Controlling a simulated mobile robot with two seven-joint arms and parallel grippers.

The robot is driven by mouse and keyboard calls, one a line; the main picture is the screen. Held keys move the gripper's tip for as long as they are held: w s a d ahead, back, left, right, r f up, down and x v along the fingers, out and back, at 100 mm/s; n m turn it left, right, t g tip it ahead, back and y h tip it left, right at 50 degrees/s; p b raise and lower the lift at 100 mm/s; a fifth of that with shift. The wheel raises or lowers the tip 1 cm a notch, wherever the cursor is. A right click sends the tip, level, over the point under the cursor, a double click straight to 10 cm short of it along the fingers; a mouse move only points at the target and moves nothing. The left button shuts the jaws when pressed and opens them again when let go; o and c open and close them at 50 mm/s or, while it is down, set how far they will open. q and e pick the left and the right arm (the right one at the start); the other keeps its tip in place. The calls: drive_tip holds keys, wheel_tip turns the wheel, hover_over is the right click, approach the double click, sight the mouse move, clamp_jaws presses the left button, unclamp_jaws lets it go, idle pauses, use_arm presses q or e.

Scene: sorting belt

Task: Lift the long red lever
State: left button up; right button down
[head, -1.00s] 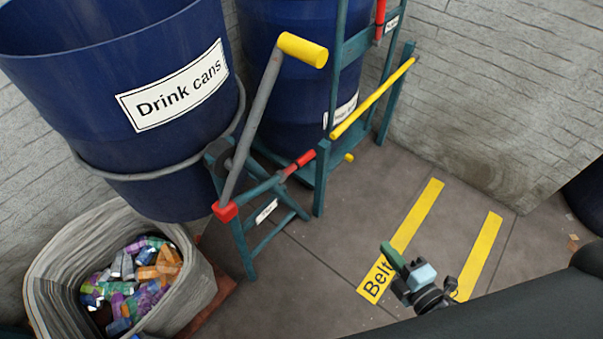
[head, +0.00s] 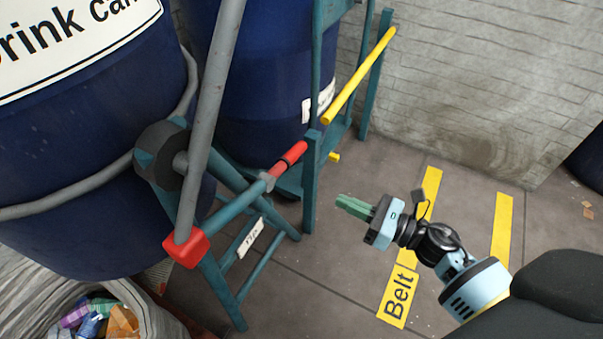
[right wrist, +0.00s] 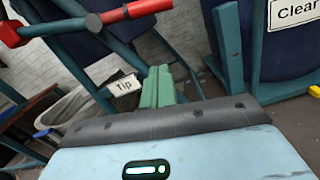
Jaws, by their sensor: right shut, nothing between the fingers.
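A red lever (head: 289,156) with a grey collar sits on a teal frame (head: 222,290) with a "Tip" label (head: 250,237), left of centre in the head view. In the right wrist view the red lever (right wrist: 138,9) crosses the upper left, above the "Tip" label (right wrist: 124,85). My right gripper (head: 353,206) is shut and empty, its green fingers pointing left, apart from the lever and to its right. The fingers (right wrist: 158,86) also show in the wrist view. My left gripper is out of view.
A blue drum (head: 85,150) hangs at left beside a grey crank arm (head: 210,110) with a red block (head: 186,249) at its foot. A yellow bar (head: 360,75) is on the rack behind. A bin (head: 30,300) stands lower left. Yellow floor strips marked "Belt" (head: 398,296) lie on open floor.

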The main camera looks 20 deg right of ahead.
sight(286, 162)
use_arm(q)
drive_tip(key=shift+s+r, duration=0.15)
use_arm(e)
drive_tip(key=w+a+r, duration=0.4)
drive_tip(key=w+a, duration=0.2)
drive_tip(key=w, duration=0.3)
drive_tip(key=shift+r, duration=0.25)
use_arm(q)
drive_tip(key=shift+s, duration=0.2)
use_arm(e)
drive_tip(key=shift+d, duration=0.1)
drive_tip(key=shift+r, duration=0.1)
